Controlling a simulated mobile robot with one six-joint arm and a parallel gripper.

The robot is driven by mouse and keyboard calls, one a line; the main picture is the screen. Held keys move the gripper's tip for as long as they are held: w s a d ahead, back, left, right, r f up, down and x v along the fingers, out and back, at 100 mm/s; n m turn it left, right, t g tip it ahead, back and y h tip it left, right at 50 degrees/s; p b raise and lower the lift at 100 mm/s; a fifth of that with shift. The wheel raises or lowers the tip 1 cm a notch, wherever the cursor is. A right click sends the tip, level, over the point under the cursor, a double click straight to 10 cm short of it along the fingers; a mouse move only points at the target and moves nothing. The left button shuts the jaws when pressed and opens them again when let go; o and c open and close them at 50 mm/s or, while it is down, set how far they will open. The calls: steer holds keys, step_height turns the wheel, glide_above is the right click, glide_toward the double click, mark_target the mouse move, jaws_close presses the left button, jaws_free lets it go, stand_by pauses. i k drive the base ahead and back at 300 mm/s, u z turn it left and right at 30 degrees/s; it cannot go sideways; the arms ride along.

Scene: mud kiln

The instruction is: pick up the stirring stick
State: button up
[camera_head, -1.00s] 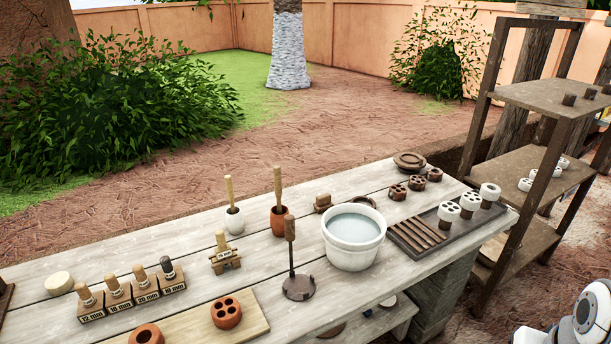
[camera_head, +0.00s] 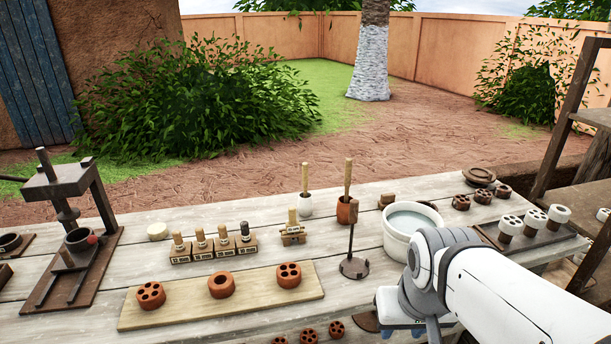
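A pale board (camera_head: 180,312) with round clay pieces lies at the front. Labelled wooden blocks (camera_head: 202,254) and a small wooden stand (camera_head: 293,236) sit behind it. A dark press (camera_head: 105,262) stands at the left. A dark tray (camera_head: 488,233) with white-topped pieces lies at the right, by a shelf.

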mark_target(349, 165)
steer(key=i, duration=1)
steer(key=u, duration=0.05)
